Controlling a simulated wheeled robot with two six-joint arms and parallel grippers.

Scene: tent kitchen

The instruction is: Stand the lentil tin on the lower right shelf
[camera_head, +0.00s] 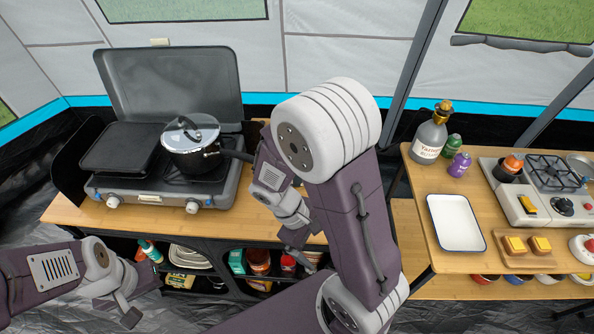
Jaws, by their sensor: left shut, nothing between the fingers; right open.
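Under the left counter (70,212) is a dark shelf unit (217,262) holding several packages. On its right side are a teal container (237,262), a brown-red jar (258,262) and a red container (288,263). Labels are too small to read, so I cannot tell which, if any, is the lentil tin. My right gripper (294,243) is open at the counter's front edge, above the right shelf part; my arm hides much of that area. My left gripper (131,312) is shut and empty, low in front of the unit's left side.
A camping stove (155,195) with a lidded pot (191,145) fills the left counter's top. The right table (415,165) bears a bottle (430,138), a white tray (455,222), bread on a board (527,248) and a small stove (553,192). Several bowls sit beneath it.

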